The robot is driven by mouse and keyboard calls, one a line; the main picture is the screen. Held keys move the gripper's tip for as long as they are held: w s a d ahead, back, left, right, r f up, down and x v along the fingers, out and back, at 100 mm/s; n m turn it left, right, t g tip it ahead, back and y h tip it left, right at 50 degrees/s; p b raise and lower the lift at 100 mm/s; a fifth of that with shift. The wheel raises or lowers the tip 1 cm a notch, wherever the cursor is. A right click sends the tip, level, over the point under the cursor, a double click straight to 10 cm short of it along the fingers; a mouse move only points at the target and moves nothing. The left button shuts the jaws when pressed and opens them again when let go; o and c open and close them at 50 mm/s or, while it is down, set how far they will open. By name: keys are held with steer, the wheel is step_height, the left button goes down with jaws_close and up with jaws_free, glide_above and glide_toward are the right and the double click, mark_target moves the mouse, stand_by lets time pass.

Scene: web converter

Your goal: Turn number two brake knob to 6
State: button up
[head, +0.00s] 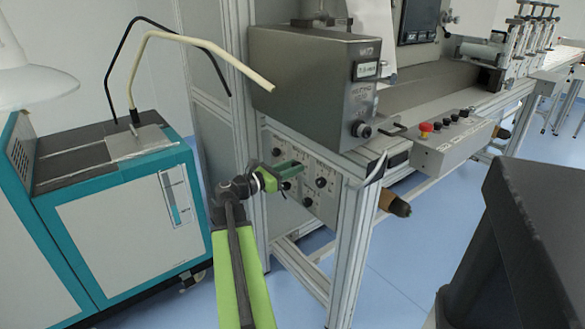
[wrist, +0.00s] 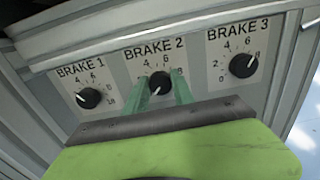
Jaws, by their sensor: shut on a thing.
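The brake 2 knob (wrist: 160,82) is round and black, in the middle of the panel under the label "BRAKE 2". Its white mark appears to point down and to the left, away from the 6 at the top of the scale. My gripper (wrist: 161,88) has its two green fingers on either side of this knob and is shut on it. The fingers hide parts of the scale. In the head view my gripper (head: 290,168) reaches the front of the knob panel (head: 300,192), and which knob it holds is hidden there.
The brake 1 knob (wrist: 88,98) is close on the left and the brake 3 knob (wrist: 243,66) close on the right. A metal frame post (head: 350,240) stands right of the panel. A teal cabinet (head: 125,225) stands at the left. A grey box (head: 315,85) sits above.

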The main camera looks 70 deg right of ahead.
jaws_close()
steer(key=shift+s+a+f+m+b, duration=0.1)
steer(key=shift+f+m+b, duration=0.1)
steer(key=shift+m, duration=7.8)
steer(key=shift+f+m+b, duration=0.1)
steer(key=shift+f+m, duration=0.1)
steer(key=shift+m, duration=7.8)
